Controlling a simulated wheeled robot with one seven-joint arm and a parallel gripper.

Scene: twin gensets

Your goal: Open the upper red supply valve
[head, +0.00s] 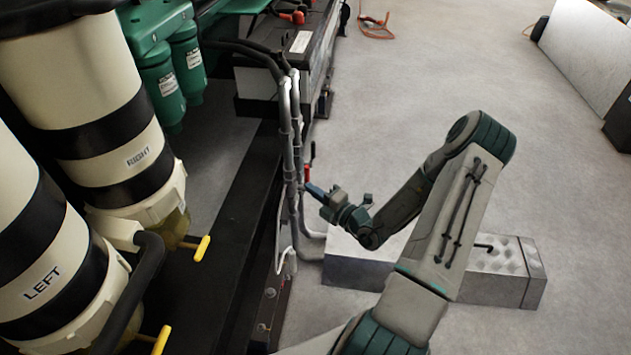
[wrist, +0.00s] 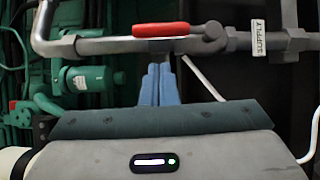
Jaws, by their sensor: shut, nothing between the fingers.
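A red valve handle (wrist: 160,30) shows in the wrist view, lying along a grey pipe (wrist: 105,46) with a "SUPPLY" tag (wrist: 258,38). In the head view a small red handle (head: 312,150) stands by the upright grey pipes. I cannot tell whether this is the upper of several valves. My gripper (head: 308,188) has its blue fingers together and empty, at the pipes just below the red handle. In the wrist view the fingertips (wrist: 160,66) point at the valve body under the handle. Whether they touch it is unclear.
Two filter canisters labelled LEFT (head: 42,283) and RIGHT (head: 143,157) with yellow levers (head: 202,248) stand at left. A black frame rail (head: 225,220) runs beside the pipes. The floor (head: 440,70) beyond is mostly clear.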

